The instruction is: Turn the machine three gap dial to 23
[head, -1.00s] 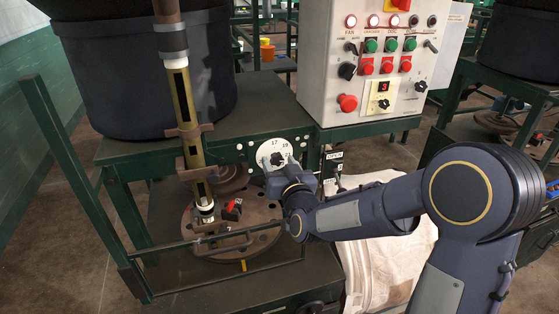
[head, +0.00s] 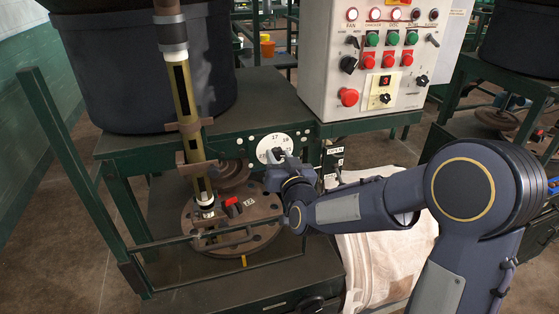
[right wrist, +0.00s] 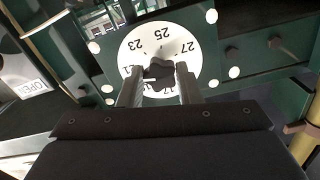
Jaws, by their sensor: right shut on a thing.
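The gap dial (head: 268,142) is a round white disc on the green machine's front beam. Its numbers 17 and 19 show at the top in the head view; my right gripper hides its lower part. My right gripper (right wrist: 160,76) is shut on the black knob (right wrist: 160,70) at the dial's centre, one finger on each side. It also shows at the dial in the head view (head: 277,156). The knob's pointer setting is not readable. My left gripper is out of view.
A grey control panel (head: 335,95) with buttons and a display reading 3 stands right of the dial. A vertical tube (head: 186,90) and a round metal plate (head: 245,238) are to the left. A white bag (head: 375,260) hangs below right.

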